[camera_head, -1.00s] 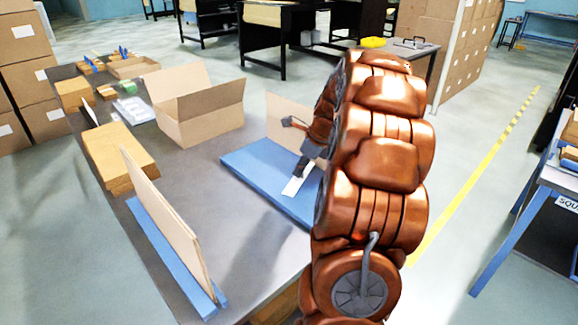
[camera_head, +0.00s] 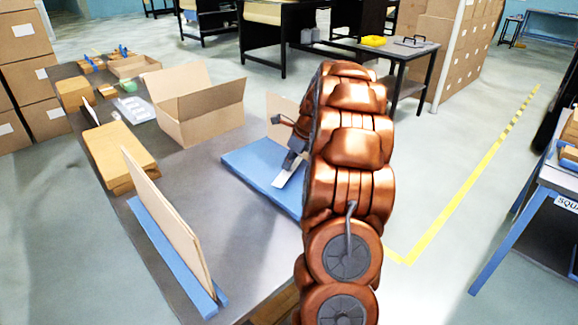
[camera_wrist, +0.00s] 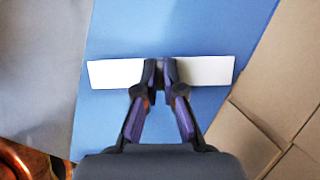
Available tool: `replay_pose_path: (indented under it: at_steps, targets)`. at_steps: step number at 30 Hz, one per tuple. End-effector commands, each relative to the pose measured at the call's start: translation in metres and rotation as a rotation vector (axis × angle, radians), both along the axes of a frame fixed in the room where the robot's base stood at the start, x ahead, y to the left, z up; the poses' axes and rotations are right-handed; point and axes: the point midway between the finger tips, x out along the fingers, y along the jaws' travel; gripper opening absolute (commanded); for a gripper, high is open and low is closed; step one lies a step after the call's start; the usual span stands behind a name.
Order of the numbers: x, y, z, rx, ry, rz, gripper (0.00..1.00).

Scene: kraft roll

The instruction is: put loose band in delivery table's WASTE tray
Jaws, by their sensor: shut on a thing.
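The loose band is a flat white strip (camera_wrist: 115,73), seen crosswise in the wrist view with an end showing on each side of my gripper (camera_wrist: 160,72). My gripper is shut on its middle. In the head view the strip (camera_head: 282,180) shows below my gripper (camera_head: 290,163), over the blue mat (camera_head: 250,163). I cannot tell whether it still touches the mat. A small yellow tray (camera_head: 373,41) is on a dark table (camera_head: 408,62) at the back right. I cannot read any WASTE label. My arm hides part of the mat.
An open cardboard box (camera_head: 205,108) stands left of the mat on the grey worktable (camera_head: 185,178). Upright cardboard sheets (camera_head: 165,215) stand in a blue holder at the front. Brown stacked blocks (camera_head: 118,155) lie at the left. Open floor lies right of my arm.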

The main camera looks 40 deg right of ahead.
Motion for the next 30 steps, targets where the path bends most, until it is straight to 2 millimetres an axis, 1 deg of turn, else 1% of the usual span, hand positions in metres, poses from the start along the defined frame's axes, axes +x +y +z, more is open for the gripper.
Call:
replay_pose_path:
  at_steps: [1,4,16,17,23,30]
  targets:
    - [0.0,0.0,-0.006,0.001,0.0,0.0,0.0]
    - [0.0,-0.001,-0.015,-0.001,-0.001,-0.002,0.0]
    - [0.0,0.0,-0.018,-0.001,-0.001,0.0,0.0]
    - [0.0,0.0,-0.019,-0.001,-0.001,0.0,0.1]
    - [0.0,-0.001,-0.018,-0.001,-0.002,-0.001,0.31]
    - [0.0,-0.001,-0.018,-0.001,-0.002,-0.001,0.32]
